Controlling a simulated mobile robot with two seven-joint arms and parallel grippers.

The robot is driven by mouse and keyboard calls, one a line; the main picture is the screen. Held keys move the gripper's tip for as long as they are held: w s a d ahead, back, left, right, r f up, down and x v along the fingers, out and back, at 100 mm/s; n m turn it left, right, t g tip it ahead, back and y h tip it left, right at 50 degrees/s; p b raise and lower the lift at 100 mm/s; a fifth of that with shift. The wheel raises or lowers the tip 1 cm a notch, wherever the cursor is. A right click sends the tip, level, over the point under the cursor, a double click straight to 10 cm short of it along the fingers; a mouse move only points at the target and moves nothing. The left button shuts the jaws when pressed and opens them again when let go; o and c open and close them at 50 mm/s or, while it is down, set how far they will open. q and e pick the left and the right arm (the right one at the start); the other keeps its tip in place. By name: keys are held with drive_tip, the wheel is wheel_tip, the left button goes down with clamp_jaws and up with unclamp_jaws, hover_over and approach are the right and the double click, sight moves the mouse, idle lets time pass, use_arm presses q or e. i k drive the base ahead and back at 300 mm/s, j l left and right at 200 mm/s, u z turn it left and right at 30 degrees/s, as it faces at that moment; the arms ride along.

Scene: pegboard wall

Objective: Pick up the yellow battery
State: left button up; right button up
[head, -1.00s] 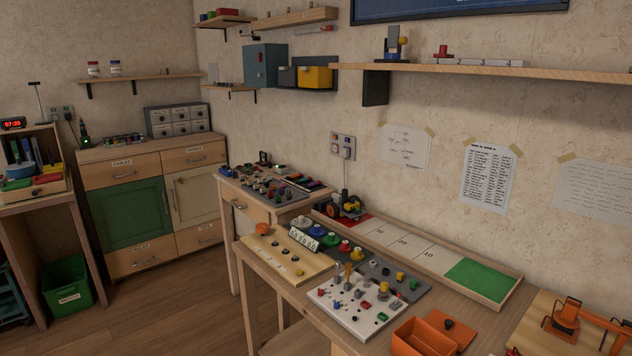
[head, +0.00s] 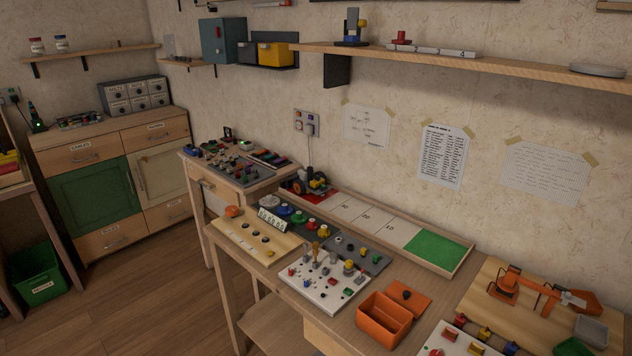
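I cannot single out the yellow battery for certain. Several small yellow pieces show in the head view: one on the dark grey board (head: 375,260), one at the bottom right beside a white board (head: 436,349), and others among the parts on the table. They are too small to tell apart by kind. Neither of my grippers is in view.
The long wooden table carries a white pegboard (head: 326,293), an orange box (head: 384,318), its lid (head: 408,298), a long tray with a green end (head: 438,250) and an orange toy arm (head: 507,286). A shelf (head: 480,68) juts out above. Open floor (head: 150,310) lies left.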

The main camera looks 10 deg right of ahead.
sight(318, 180)
drive_tip(key=i+j, duration=0.2)
drive_tip(key=j, duration=0.15)
drive_tip(key=i+j+z, duration=0.1)
drive_tip(key=i+j, duration=0.3)
drive_tip(key=j, duration=0.25)
drive_tip(key=i+j+z, duration=0.1)
drive_tip(key=j, duration=0.25)
drive_tip(key=i+j, duration=0.3)
